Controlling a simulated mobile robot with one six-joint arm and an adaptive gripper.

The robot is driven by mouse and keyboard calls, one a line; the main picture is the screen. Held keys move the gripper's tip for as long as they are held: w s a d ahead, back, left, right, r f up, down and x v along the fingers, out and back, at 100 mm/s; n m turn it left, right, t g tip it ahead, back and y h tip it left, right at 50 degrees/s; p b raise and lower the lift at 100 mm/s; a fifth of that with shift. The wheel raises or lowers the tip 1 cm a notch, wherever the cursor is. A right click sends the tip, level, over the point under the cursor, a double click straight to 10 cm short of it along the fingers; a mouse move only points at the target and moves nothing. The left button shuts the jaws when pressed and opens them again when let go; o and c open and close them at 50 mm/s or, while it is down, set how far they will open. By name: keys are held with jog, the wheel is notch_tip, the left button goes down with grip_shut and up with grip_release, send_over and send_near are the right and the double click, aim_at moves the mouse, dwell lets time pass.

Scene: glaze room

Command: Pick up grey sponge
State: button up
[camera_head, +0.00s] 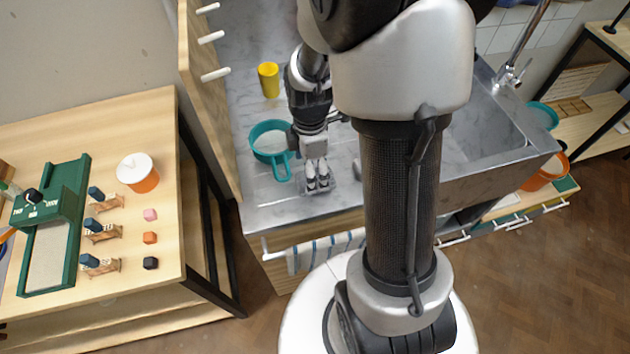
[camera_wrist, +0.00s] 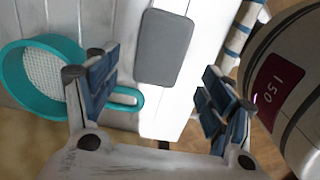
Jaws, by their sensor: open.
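The grey sponge (camera_wrist: 165,47) shows in the wrist view as a rounded grey block lying flat on the pale metal counter, above centre. My gripper (camera_wrist: 160,88) is open and empty, with one blue-padded finger at the left and one at the right. The sponge lies ahead of the gap between them, apart from both fingers. In the head view my gripper (camera_head: 318,182) points down over the counter's front part; I cannot pick out the sponge clearly there.
A teal sieve (camera_head: 270,142) lies just left of my gripper and also shows in the wrist view (camera_wrist: 45,75), its handle behind the left finger. A yellow cup (camera_head: 268,80) stands farther back. A striped towel (camera_head: 325,250) hangs at the front edge. The sink (camera_head: 490,130) is right.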

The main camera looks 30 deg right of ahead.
jog(key=f, duration=0.1)
jog(key=f+b, duration=0.1)
jog(key=f, duration=0.1)
jog(key=f+b, duration=0.1)
jog(key=f, duration=0.1)
jog(key=shift+d, duration=0.25)
jog(key=c, duration=0.9)
jog(key=shift+r, duration=0.1)
notch_tip(320, 180, up, 20)
jog(key=p, duration=0.7)
